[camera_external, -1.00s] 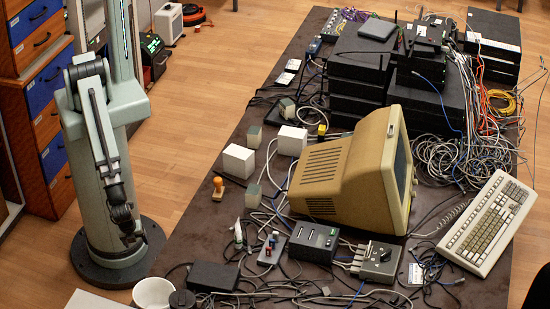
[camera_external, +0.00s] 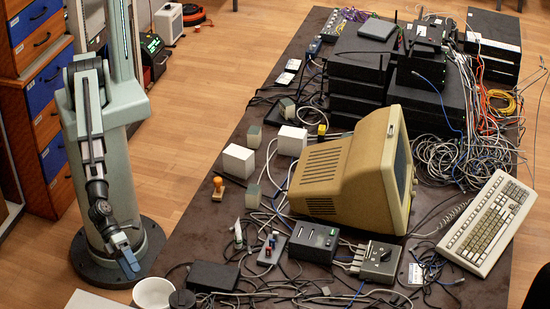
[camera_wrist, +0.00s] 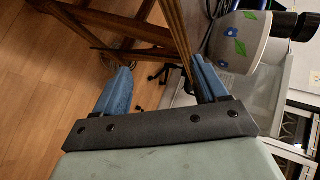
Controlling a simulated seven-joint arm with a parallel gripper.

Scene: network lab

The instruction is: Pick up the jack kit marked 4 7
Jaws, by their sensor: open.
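I cannot make out a jack kit marked 4 7 in either view; no such marking is readable. Small white cards lie on the dark table, a pair at the far left edge (camera_external: 285,78) and one (camera_external: 416,273) near the front right, their print too small to read. My gripper (camera_external: 131,265) hangs beside my base, off the table's left side. In the wrist view my gripper (camera_wrist: 161,75) has its two blue fingers wide apart with nothing between them.
A white bowl (camera_external: 153,292) stands at the near left corner; the wrist view shows a patterned bowl (camera_wrist: 238,42) right of the fingers. The table holds a beige monitor (camera_external: 345,170), a keyboard (camera_external: 487,222), black boxes (camera_external: 315,242) and tangled cables. Wooden legs (camera_wrist: 180,35) stand beyond the fingers.

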